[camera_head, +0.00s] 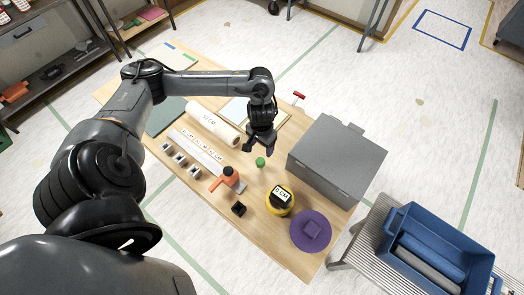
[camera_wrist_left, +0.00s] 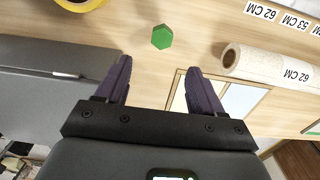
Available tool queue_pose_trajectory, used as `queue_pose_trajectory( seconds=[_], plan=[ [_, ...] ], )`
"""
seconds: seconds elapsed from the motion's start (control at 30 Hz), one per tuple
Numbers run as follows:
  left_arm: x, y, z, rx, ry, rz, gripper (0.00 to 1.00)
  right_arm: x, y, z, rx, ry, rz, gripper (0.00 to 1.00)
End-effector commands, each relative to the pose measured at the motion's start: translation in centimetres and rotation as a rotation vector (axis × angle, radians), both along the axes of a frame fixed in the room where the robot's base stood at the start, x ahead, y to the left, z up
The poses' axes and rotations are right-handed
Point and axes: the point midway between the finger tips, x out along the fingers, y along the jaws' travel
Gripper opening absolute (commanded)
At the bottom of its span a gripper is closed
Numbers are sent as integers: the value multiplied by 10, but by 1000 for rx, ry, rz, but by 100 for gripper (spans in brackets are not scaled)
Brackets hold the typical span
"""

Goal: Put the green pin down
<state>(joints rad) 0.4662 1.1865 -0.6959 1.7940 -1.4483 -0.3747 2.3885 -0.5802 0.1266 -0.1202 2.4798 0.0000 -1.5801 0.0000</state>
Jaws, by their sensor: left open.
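The green pin (camera_head: 260,162) is on the wooden table, left of the large grey box. In the left wrist view its hexagonal green top (camera_wrist_left: 162,37) shows just beyond the fingertips, roughly midway between them, with bare wood around it. My left gripper (camera_head: 258,149) is open and points down close to the pin. In the left wrist view its two dark fingers (camera_wrist_left: 157,65) are spread with nothing between them. The pin and the fingers look apart. My right gripper is in neither view.
The grey box (camera_head: 335,160) stands close on the right. A paper roll (camera_head: 213,122), an orange tool (camera_head: 228,181), a yellow tape roll (camera_head: 279,200) and a purple disc (camera_head: 310,231) lie around on the table (camera_head: 255,225). A blue bin (camera_head: 437,250) stands at lower right.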

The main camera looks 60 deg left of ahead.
Motion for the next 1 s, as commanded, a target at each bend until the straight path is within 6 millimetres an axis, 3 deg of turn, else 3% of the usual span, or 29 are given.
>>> queue_pose_trajectory(
  seconds=[0.17,0.27,0.37,0.43,0.53,0.6,0.67,0.8,1.0],
  plan=[
    [11,-48,-12,-47,-82,-161,68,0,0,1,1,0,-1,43],
    [22,-105,-25,-91,-200,-333,68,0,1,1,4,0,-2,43],
    [30,-174,-29,-124,-363,-503,68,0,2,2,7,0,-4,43],
    [32,-219,-22,-124,-483,-592,68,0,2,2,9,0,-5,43],
    [32,-261,-2,-80,-618,-651,68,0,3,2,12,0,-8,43],
    [27,-273,12,-28,-663,-654,68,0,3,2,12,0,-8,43],
    [19,-272,21,19,-666,-641,68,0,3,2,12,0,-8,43],
    [-12,-252,31,95,-577,-602,68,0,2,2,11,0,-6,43],
    [-64,-222,30,102,-397,-570,68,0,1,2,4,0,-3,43]
  ],
)
